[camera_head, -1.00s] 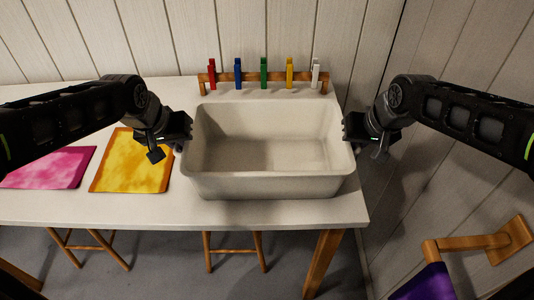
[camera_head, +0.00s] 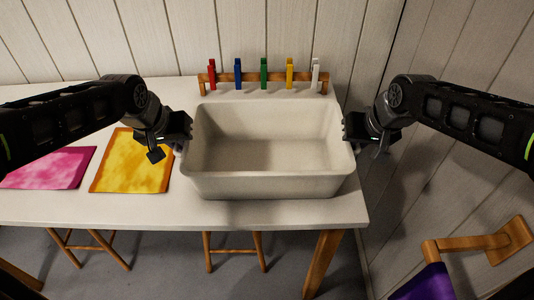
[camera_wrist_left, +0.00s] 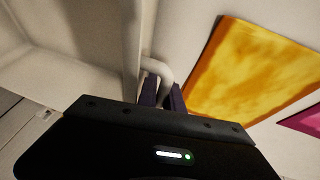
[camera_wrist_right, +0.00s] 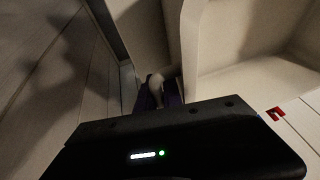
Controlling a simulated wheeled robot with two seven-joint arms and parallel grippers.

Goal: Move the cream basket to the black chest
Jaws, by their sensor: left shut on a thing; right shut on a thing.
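The cream basket (camera_head: 266,186) is an empty, open rectangular tub at the right end of the white table. My left gripper (camera_head: 186,134) is at its left end, and my right gripper (camera_head: 350,130) is at its right end. In the left wrist view, the left fingers (camera_wrist_left: 163,95) are shut on a looped cream handle (camera_wrist_left: 157,68). In the right wrist view, the right fingers (camera_wrist_right: 158,95) are shut on the other handle (camera_wrist_right: 155,80), which is dim and partly hidden. I see no black chest in these views.
The white table (camera_head: 100,208) also bears a yellow cloth (camera_head: 132,160), a pink cloth (camera_head: 48,167) and a wooden rack (camera_head: 222,77) with coloured clips behind the basket. A panelled wall stands close on the right. A wooden bracket (camera_head: 470,242) with purple cloth juts out at lower right.

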